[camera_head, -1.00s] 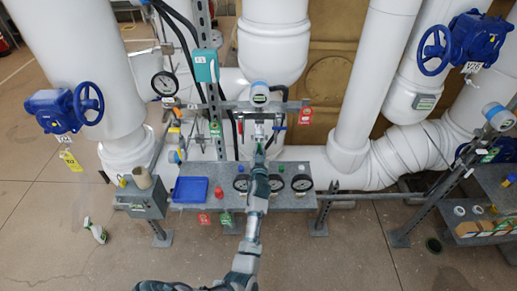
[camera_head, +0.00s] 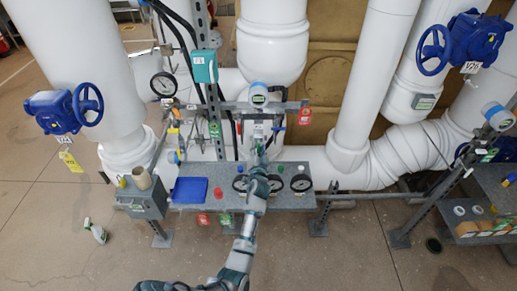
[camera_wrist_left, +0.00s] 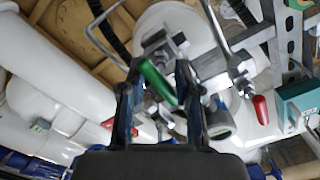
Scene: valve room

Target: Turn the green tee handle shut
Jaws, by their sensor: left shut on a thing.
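The green tee handle (camera_wrist_left: 157,82) shows in the left wrist view as a green grip, slanted, between the fingers of my left gripper (camera_wrist_left: 158,92). The gripper is shut on it. In the head view my left gripper (camera_head: 261,156) reaches up to the valve assembly below the round gauge with the blue cap; it hides the handle there. My right gripper is not in view.
A grey shelf (camera_head: 300,201) carries several dial gauges and a blue tray (camera_head: 190,190). A red tag (camera_head: 305,113) hangs right of the assembly. In the wrist view, a red handle (camera_wrist_left: 261,110) is at right. Large white pipes (camera_head: 365,80) stand behind.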

